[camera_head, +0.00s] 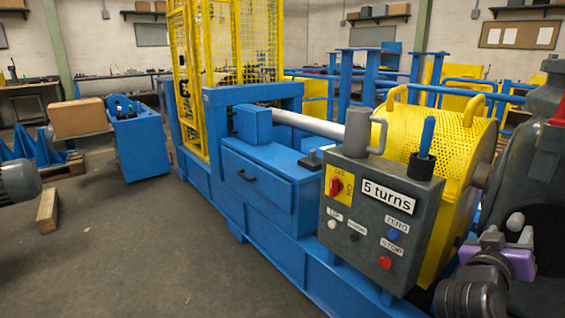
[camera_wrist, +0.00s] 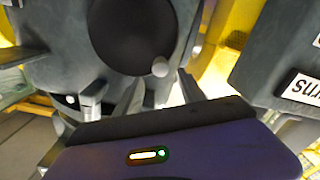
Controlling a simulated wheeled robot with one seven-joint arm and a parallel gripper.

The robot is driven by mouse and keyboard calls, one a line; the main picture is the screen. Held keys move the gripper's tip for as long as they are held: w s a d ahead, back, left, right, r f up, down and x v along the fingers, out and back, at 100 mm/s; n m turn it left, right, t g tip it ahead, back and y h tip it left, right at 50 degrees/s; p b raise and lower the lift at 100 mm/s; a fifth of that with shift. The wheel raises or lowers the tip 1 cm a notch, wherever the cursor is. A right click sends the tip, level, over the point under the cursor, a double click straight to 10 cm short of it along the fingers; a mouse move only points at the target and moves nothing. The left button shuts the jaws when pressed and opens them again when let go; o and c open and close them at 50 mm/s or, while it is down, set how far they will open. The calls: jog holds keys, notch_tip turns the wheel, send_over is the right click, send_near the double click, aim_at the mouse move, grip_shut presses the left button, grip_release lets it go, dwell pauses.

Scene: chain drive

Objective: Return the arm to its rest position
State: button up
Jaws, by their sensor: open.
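My gripper (camera_head: 509,238), with a purple body, is at the lower right in the head view. Its fingers are apart and nothing shows between them. It is in front of a dark grey machine housing (camera_head: 543,185), close to a small pale ball knob (camera_head: 515,221). In the wrist view my gripper (camera_wrist: 140,88) also shows its fingers spread, with the knob (camera_wrist: 160,67) just beyond them in front of a dark round face (camera_wrist: 130,35). I cannot tell whether a finger touches the knob.
Left of my gripper stands a grey control box (camera_head: 375,215) labelled "5 turns", with a red switch and buttons. Behind it are a yellow perforated guard (camera_head: 455,135) and a blue machine frame (camera_head: 265,195). The floor (camera_head: 130,235) at the left is mostly clear.

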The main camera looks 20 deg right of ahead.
jog(key=w+a+r+n+t+y, duration=0.2)
jog(key=w+a+n+t, duration=0.2)
jog(key=a+t, duration=0.3)
jog(key=s+a+f+n+t+y, duration=0.3)
jog(key=s+a+f+y, duration=0.15)
jog(key=a, duration=0.45)
jog(key=s+a+f+n+t+y, duration=0.25)
jog(key=a+f+y, duration=0.2)
jog(key=a, duration=0.35)
jog(key=s+a+f+g+y, duration=0.2)
jog(key=s+a+f, duration=0.2)
jog(key=s, duration=0.5)
jog(key=s+a+f+m+g+y, duration=0.1)
jog(key=s+a+f+y, duration=0.15)
jog(key=s+a, duration=0.45)
jog(key=s+a+f+g+y, duration=0.15)
jog(key=s+f, duration=0.25)
jog(key=s, duration=0.7)
notch_tip(320, 180, up, 24)
jog(key=p, duration=2.3)
jog(key=shift+w+a+f, duration=0.2)
jog(key=shift+a+f, duration=0.05)
jog(key=shift+a, duration=0.2)
jog(key=shift+f, duration=0.1)
jog(key=shift+c, duration=0.2)
